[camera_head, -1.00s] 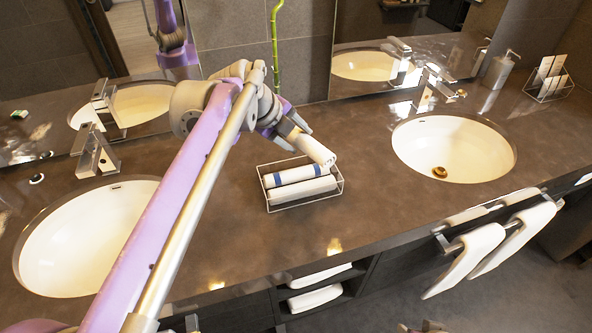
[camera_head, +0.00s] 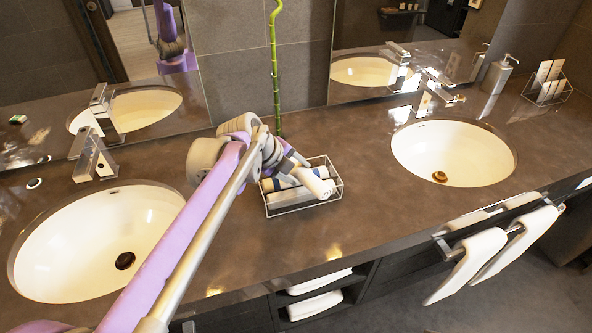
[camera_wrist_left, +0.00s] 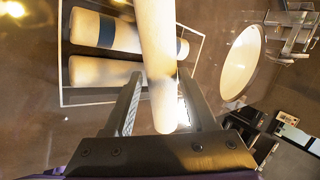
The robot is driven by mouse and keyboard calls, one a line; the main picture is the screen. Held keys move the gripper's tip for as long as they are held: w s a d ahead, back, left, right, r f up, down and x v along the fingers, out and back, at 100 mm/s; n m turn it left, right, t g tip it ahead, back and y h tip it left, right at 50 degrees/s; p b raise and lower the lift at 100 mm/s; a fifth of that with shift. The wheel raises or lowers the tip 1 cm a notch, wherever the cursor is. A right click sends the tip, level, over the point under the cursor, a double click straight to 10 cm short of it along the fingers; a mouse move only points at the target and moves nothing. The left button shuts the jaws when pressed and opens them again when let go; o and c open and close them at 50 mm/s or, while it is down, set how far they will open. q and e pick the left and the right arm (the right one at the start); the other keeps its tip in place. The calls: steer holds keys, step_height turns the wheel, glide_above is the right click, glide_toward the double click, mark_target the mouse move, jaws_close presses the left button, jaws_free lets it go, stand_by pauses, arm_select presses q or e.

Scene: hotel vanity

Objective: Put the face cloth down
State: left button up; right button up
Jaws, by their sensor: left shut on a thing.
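The face cloth is a white roll (camera_head: 317,182) in my left gripper (camera_head: 298,168). In the head view it hangs tilted over the wire basket (camera_head: 342,186). The left wrist view shows the same roll (camera_wrist_left: 158,60) lengthwise between the two fingers (camera_wrist_left: 160,82), which are shut on it. Two other rolls lie side by side in the basket: a plain white one (camera_head: 284,198) at the front and one with a dark blue band (camera_wrist_left: 100,28). The held roll overlaps them in view, and I cannot tell whether it touches them. My right gripper is not in view.
The basket stands on the brown counter (camera_head: 370,220) between a left sink (camera_head: 75,245) and a right sink (camera_head: 455,150). A green bamboo stalk (camera_head: 275,70) rises behind it near the mirrors. Bare counter lies in front and to the right.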

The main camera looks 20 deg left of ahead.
arm_select(q)
steer(key=shift+f, duration=0.3)
steer(key=o, duration=1.3)
steer(key=shift+r, duration=0.25)
steer(key=p+v, duration=0.1)
steer(key=v, duration=1.1)
steer(key=shift+r, duration=0.1)
steer(key=s+f+n+y+p, duration=0.1)
steer(key=s+f+n+p, duration=0.1)
steer(key=s+f+n, duration=0.3)
steer(key=s+d+f+n+y+p, duration=0.1)
steer(key=s+f+n, duration=0.3)
steer(key=s+n, duration=0.4)
steer(key=s+d+f+n+y+p, duration=0.1)
steer(key=s+f+n, duration=0.4)
steer(key=n, duration=0.5)
steer(key=shift+s+d+f+g+y+p, duration=0.1)
steer(key=shift+s+f+g+y+p, duration=0.1)
steer(key=shift+s+p, duration=0.25)
steer(key=shift+s+f+g+y+p, duration=0.1)
steer(key=shift+s+y+p, duration=0.1)
steer(key=shift+s+p, duration=0.2)
steer(key=shift+s+f+n, duration=0.4)
steer(key=shift+f+n, duration=0.05)
steer(key=shift+n, duration=0.35)
